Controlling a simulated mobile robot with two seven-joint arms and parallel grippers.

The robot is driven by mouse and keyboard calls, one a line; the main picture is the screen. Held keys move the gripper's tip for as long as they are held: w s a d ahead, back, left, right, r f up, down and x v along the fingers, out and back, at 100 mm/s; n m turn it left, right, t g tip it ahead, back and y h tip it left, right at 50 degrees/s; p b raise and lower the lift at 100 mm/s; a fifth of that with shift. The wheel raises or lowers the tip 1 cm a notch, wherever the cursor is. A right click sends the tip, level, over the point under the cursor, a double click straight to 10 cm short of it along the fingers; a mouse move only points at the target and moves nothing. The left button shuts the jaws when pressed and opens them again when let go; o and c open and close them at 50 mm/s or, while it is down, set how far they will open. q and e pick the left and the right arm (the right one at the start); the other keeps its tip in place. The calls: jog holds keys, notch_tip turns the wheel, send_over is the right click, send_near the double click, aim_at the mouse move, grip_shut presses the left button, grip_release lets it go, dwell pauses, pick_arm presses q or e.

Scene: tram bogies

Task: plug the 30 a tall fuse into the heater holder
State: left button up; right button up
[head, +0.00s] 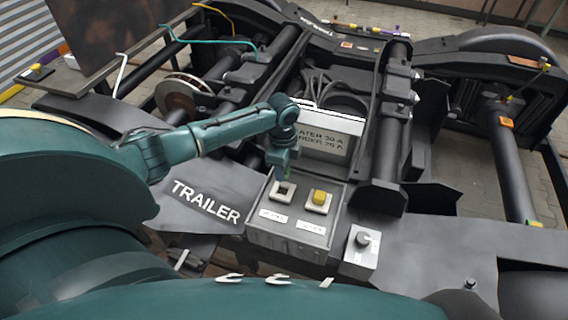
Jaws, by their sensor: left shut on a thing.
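A grey fuse box (290,236) holds two white square holders side by side. The left holder (278,198) shows a dark, empty-looking socket. The right holder (319,209) has a yellow fuse (319,196) in it. The small labels below the holders are too blurred to read. My left gripper (284,171) points down just above and behind the left holder. It is shut on a small green thing, likely the 30 A tall fuse, mostly hidden by the gripper. I cannot tell whether it touches the holder. My right gripper is not in view.
A raised plate (325,141) behind the box reads "...ATER 30 A" and a 20 A line, partly covered by my arm. A grey box with a dark knob (362,240) stands at the right. A "TRAILER" plate (205,201) lies left. Cables and dark bogie beams stand behind.

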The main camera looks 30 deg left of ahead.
pick_arm(q)
notch_tip(320, 180, down, 3)
jog(key=b, duration=0.3)
jog(key=shift+f+b, duration=0.15)
jog(key=shift+b, duration=0.15)
jog(key=shift+f+b, duration=1.2)
jog(key=shift+b, duration=0.15)
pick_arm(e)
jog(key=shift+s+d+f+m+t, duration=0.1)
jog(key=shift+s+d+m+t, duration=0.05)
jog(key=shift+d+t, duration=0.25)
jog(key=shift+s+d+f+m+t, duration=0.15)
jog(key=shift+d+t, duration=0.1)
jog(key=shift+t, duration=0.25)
pick_arm(q)
jog(key=shift+p, duration=0.4)
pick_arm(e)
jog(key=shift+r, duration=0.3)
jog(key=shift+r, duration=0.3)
pick_arm(q)
jog(key=shift+p, duration=0.45)
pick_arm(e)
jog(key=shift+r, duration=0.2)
pick_arm(q)
jog(key=shift+a, duration=0.1)
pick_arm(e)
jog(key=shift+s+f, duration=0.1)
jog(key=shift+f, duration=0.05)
